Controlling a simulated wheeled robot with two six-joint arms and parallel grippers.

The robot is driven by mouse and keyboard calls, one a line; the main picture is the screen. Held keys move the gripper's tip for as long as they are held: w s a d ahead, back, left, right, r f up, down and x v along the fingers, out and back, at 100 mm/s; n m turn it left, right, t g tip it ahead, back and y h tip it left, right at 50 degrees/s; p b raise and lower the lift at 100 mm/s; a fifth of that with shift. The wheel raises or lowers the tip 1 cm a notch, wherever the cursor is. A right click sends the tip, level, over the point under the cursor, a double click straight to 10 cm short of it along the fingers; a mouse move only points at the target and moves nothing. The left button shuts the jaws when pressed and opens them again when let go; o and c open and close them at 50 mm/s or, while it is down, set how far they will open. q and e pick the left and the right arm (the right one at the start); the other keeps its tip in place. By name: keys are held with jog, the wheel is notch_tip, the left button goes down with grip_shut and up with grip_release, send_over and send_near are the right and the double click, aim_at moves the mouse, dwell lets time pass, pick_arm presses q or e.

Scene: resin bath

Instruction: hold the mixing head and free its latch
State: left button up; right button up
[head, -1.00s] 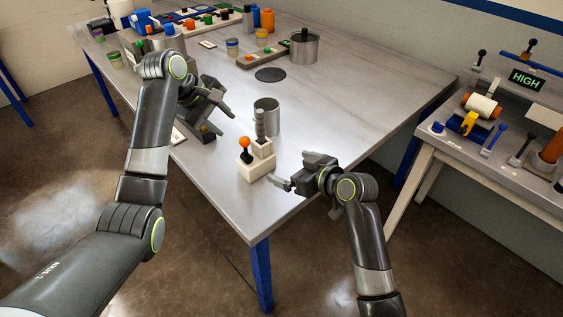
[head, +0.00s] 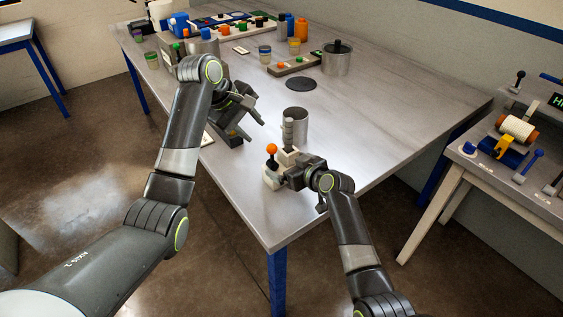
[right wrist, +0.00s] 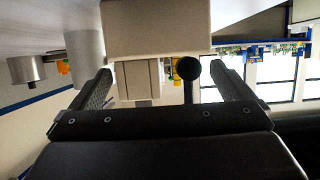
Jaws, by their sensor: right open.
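The mixing head (head: 287,157) is a small cream unit with a grey upright part, on the near part of the metal table. An orange ball knob (head: 271,148) stands on a stem at its left side. My right gripper (head: 284,180) is at its near right side, partly hiding it. In the right wrist view, which looks upside down, my right gripper (right wrist: 163,82) is open, with a cream block (right wrist: 138,80) and a dark round knob (right wrist: 187,68) between or just beyond its fingers. I cannot tell whether they touch. My left gripper (head: 248,118) is open and empty, left of the mixing head.
A grey metal cup (head: 296,122) stands just behind the mixing head. A dark disc (head: 301,84), a lidded pot (head: 337,59) and several jars stand further back. A side bench (head: 490,165) with a spool is at the right. The table's right half is clear.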

aim_at(278, 160)
jog(key=shift+x, duration=2.15)
jog(key=shift+c, duration=0.3)
jog(key=c, duration=0.8)
